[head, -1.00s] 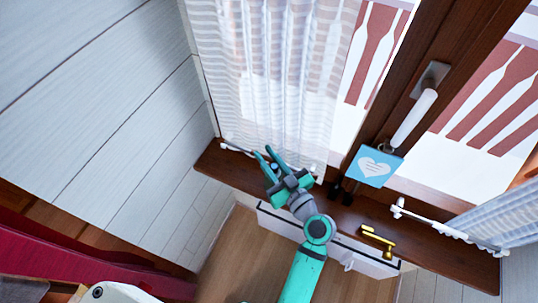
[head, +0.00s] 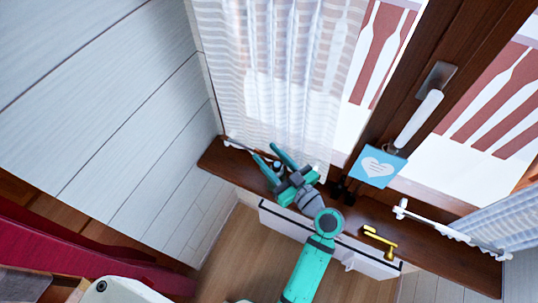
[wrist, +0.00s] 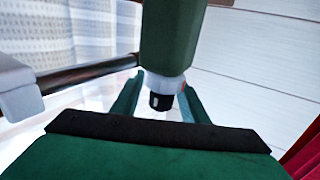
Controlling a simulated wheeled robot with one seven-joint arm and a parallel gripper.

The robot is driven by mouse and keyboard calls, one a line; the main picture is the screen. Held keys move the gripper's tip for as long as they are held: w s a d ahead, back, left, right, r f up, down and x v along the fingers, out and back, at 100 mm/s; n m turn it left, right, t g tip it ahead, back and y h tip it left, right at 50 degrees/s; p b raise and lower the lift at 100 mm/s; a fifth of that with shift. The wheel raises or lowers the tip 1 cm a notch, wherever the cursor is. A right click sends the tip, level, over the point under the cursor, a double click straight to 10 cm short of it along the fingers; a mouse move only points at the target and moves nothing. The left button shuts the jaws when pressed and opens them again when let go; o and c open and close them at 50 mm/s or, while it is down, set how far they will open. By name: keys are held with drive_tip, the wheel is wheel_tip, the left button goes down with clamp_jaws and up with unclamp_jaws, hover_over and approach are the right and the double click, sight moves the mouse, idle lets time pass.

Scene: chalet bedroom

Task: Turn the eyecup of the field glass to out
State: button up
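The field glass (wrist: 172,40) shows in the wrist view as a dark green barrel coming down from the top edge. It has a pale collar (wrist: 163,82) and a black eyecup (wrist: 161,101) with a small white mark at its near end. My gripper (wrist: 160,84) has one finger on each side of this end, with some space beside the black part; contact cannot be told. In the head view my gripper (head: 264,151) is over the left part of the window sill, fingers spread. The field glass is not clearly made out there.
The wooden sill (head: 222,166) runs below the window. A sheer curtain (head: 275,75) hangs just behind my gripper. To its right are a blue heart card (head: 377,166), small dark objects (head: 340,189), a brass-coloured piece (head: 381,240) and a white window handle (head: 417,118).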

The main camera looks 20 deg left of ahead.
sight(281, 168)
drive_tip(key=shift+r, duration=0.1)
drive_tip(key=v, duration=1.1)
drive_tip(key=shift+w, duration=0.15)
idle(0.3)
